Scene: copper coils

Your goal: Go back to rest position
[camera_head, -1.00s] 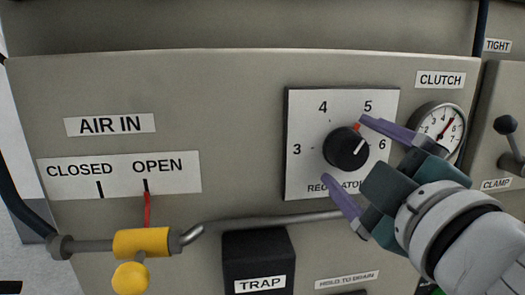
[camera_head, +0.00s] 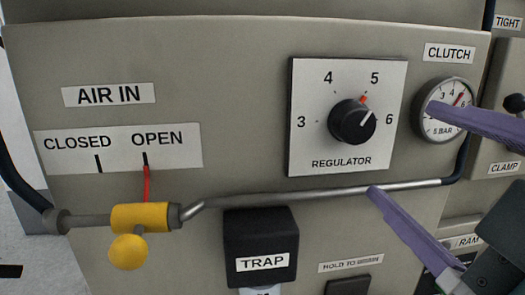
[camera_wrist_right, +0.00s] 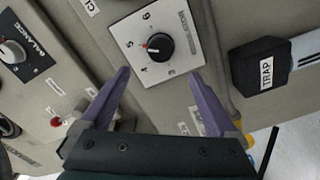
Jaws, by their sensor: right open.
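My right gripper (camera_head: 400,155) is open and empty in the head view, its two purple fingers at the right side, in front of the panel. It also shows in the right wrist view (camera_wrist_right: 160,90), fingers spread wide with nothing between them. The black regulator knob (camera_head: 352,121) stands apart from the fingers, on a white plate numbered 3 to 6. The knob also shows in the right wrist view (camera_wrist_right: 160,46). My left gripper is in neither view.
The clutch gauge (camera_head: 445,108) is partly covered by the upper finger. A metal pipe (camera_head: 320,198) runs across below the regulator. A yellow valve (camera_head: 140,217) has its red pointer at OPEN. The black trap block (camera_head: 260,235) juts out below.

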